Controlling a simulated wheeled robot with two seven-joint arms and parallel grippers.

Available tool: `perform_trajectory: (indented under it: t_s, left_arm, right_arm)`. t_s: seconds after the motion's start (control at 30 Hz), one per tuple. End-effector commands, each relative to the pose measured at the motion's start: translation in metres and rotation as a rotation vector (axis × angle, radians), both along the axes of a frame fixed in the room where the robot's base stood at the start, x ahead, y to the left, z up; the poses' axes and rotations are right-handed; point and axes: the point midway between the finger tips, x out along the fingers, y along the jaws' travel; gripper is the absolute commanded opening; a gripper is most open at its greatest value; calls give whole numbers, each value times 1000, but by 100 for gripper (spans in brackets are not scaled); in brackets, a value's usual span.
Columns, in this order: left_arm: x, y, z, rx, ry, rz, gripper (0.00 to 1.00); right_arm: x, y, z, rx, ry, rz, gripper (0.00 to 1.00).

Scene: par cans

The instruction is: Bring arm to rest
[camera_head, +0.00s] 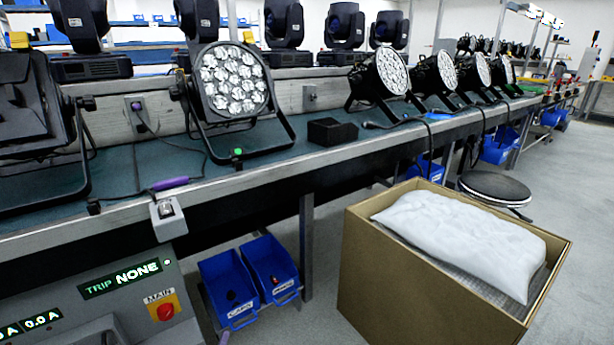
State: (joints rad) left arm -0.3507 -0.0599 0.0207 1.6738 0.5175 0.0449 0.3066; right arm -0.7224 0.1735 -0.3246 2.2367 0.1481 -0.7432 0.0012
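Neither of my arms and neither gripper shows in the head view. A par can (232,82) with many clear lenses stands on the workbench (230,182), tilted in its black yoke, with a small green light at its base. A cable with a purple connector (170,184) lies on the bench to its left. A small black box (332,132) sits on the bench to its right. More par cans (391,72) stand in a row farther along the bench.
An open cardboard box (400,270) with a white padded bag (462,238) stands on the floor at right. Blue bins (270,268) sit under the bench. A grey panel (125,305) with a red switch is at lower left. A round stool (495,187) stands behind the box.

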Motion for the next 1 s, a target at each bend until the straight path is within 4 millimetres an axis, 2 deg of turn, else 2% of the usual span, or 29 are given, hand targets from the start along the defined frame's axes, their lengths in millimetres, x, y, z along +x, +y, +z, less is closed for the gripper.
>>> perform_trajectory:
  t_s: [0.03, 0.1, 0.2, 0.4, 0.53, 0.6, 0.83, 1.0]
  left_arm:
    - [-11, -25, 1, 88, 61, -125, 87]
    - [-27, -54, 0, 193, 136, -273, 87]
    - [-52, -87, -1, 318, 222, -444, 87]
    - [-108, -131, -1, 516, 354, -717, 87]
    - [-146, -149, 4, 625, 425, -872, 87]
    - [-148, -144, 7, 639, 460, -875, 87]
    - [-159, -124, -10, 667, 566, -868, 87]
    - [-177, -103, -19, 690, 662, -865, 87]
  right_arm:
    - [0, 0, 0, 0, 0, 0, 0]
    - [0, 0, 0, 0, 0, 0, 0]
    - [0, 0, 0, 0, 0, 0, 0]
    - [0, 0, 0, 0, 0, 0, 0]
    - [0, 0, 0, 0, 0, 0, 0]
    - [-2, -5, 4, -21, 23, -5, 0]
    - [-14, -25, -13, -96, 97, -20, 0]
    - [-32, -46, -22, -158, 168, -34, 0]
